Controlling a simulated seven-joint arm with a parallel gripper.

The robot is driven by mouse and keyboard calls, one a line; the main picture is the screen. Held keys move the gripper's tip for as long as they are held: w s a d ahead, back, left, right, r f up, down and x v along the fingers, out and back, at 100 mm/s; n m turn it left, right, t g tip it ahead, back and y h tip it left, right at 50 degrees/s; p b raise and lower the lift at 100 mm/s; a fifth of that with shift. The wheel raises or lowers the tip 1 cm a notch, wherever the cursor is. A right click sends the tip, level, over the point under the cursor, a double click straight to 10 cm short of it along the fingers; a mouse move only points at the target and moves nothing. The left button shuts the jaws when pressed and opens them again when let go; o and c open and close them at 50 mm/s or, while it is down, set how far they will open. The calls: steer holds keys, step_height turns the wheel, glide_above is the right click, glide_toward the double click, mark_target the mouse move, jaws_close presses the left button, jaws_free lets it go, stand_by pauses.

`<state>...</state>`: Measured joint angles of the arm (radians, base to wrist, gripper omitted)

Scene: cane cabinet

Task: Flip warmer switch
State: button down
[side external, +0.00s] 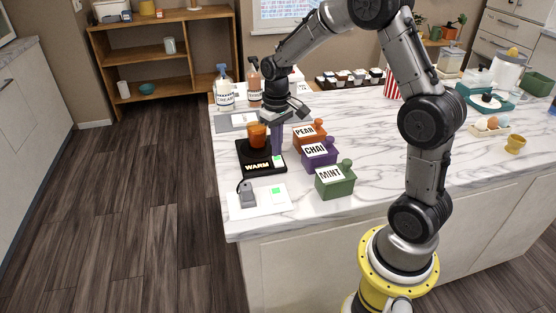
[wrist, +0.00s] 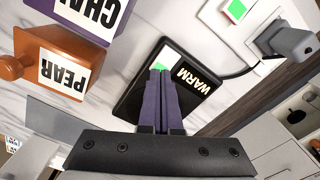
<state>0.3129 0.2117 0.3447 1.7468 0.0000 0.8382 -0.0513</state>
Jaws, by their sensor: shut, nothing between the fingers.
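The black warmer (side external: 246,151) lies flat on the marble counter with WARM in white letters on its front. In the wrist view the fingertips (wrist: 160,72) overlap the switch's green part. I cannot tell whether they touch it. The mug does not show in the wrist view.
Close to the right stand the orange PEAR box (side external: 309,138), purple CHAI box (side external: 320,155) and green MINT box (side external: 335,181). In front is a white outlet plate (side external: 264,206) with a grey plug (side external: 246,195) and cord. Pump bottles (side external: 224,92) stand behind.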

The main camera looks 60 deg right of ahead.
steer(key=shift+f, duration=0.65)
steer(key=shift+r, duration=3.55)
steer(key=s+a+r+n+t, duration=0.1)
steer(key=s+a+r+t, duration=0.1)
steer(key=s+a+r, duration=0.3)
steer(key=s+a+r+n+t, duration=0.1)
steer(key=s+a+r+t, duration=0.2)
steer(key=r, duration=0.4)
steer(key=s+a+f, duration=0.1)
steer(key=s+a, duration=0.1)
steer(key=s, duration=0.4)
steer(key=s+a+f+n, duration=0.1)
steer(key=s+a+f, duration=0.1)
steer(key=s, duration=0.5)
steer(key=shift+s+f+t, duration=0.2)
steer(key=shift+f+t, duration=0.1)
